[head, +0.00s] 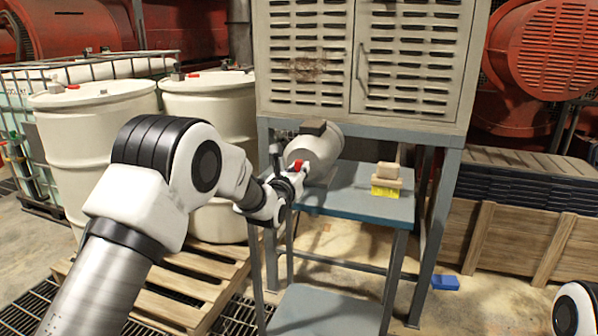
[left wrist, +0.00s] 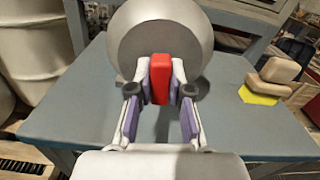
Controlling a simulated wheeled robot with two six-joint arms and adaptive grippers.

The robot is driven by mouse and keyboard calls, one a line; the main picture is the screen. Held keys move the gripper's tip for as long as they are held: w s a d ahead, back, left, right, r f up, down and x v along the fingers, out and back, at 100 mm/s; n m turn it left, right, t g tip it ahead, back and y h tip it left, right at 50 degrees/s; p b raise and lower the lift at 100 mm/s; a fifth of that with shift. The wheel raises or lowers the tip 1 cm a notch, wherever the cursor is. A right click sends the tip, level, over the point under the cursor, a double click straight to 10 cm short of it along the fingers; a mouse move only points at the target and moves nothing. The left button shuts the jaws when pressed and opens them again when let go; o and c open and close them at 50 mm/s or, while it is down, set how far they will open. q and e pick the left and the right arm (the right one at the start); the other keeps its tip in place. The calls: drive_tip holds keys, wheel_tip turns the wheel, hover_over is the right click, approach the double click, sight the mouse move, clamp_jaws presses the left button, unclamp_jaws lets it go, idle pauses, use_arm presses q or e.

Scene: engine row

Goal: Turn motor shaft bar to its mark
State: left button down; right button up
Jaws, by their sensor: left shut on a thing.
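The motor (head: 318,148) is a grey cylinder lying on a blue table (head: 375,206), its round end face towards me. In the left wrist view its round face (left wrist: 135,48) fills the upper middle. The red shaft bar (left wrist: 160,78) stands upright in front of that face. My left gripper (left wrist: 160,85) is shut on the red bar, one finger on each side. In the head view the left gripper (head: 294,178) is at the motor's front, with a bit of red showing. I cannot make out a mark on the motor face. My right gripper is not in view.
A beige block on a yellow base (head: 386,184) stands on the table to the right of the motor. A louvred cabinet (head: 360,55) is above and behind. White drums (head: 95,150) on a pallet stand at left. A blue item (head: 445,283) lies on the floor.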

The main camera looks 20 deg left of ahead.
use_arm(q)
drive_tip(key=shift+f, duration=0.15)
drive_tip(key=c, duration=1.1)
unclamp_jaws()
drive_tip(key=s, duration=1.2)
drive_tip(key=shift+a, duration=0.2)
